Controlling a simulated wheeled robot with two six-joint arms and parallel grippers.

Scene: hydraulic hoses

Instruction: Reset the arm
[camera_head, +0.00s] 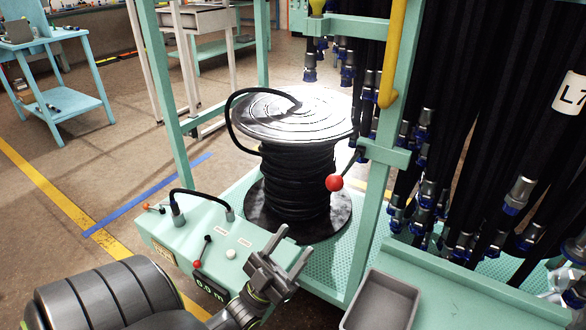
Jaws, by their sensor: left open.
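My left arm comes in from the lower left, and its gripper (292,247) is open with nothing between its fingers. The gripper is over the right end of the green control box (197,235), in front of the hose reel (295,180). The reel stands upright on a green perforated base and carries black hose. I cannot tell whether the fingers touch anything.
Black hoses (480,120) with metal and blue ends hang at the right from a green frame (385,170). A grey bin (382,300) sits at the bottom. A red knob (334,183) stands beside the reel. A blue table (60,90) is at the back left, with open floor before it.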

